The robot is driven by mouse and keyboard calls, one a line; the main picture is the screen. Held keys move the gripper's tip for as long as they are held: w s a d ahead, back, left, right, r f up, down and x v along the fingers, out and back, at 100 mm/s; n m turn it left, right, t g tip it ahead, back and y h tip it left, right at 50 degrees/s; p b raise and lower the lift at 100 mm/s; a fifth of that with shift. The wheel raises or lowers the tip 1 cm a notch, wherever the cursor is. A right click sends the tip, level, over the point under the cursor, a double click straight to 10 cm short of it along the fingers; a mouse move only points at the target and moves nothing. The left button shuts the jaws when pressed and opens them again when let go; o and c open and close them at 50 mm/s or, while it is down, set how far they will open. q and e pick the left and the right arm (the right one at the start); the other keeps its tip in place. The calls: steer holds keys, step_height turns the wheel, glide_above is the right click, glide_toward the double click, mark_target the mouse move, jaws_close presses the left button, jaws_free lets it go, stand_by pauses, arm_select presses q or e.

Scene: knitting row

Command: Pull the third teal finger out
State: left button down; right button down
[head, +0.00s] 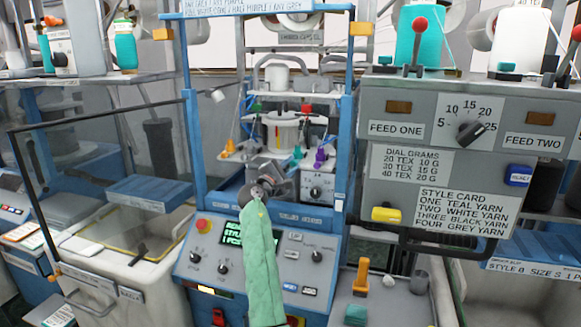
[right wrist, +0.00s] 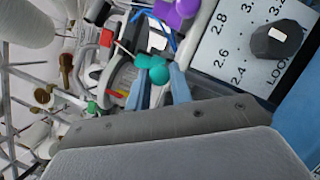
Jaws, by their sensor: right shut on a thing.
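A small teal finger (head: 298,152) stands in the row of coloured yarn fingers on the blue knitting machine, between an orange one (head: 230,147) and a purple one (head: 320,156). My right gripper (head: 292,165), on a green-sleeved arm, reaches up to it from below. In the right wrist view the teal finger's rounded knob (right wrist: 155,70) sits at the tips of my right gripper (right wrist: 162,84), which is shut on it. The purple finger (right wrist: 178,10) is close beside. The finger's lower part is hidden. My left gripper is not in view.
A white dial plate with a black knob (head: 316,192) is just right of the gripper. A blue control panel (head: 190,258) lies below. Blue frame posts flank the opening. A grey feed box (head: 378,160) stands at right.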

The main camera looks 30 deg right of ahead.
steer(key=shift+s+a+f, duration=0.15)
steer(key=shift+s+a, duration=0.1)
steer(key=shift+a, duration=0.1)
steer(key=shift+s+a, duration=0.75)
steer(key=shift+a, duration=0.05)
steer(key=c, duration=1.4)
jaws_free()
steer(key=shift+o, duration=0.8)
steer(key=shift+a, duration=0.2)
arm_select(q)
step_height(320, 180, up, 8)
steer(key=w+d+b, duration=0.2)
steer(key=b, duration=0.1)
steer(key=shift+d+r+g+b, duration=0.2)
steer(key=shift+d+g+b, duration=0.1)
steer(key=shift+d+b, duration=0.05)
arm_select(e)
steer(key=v, duration=0.7)
steer(key=shift+s+a, duration=0.15)
steer(key=shift+a, duration=0.1)
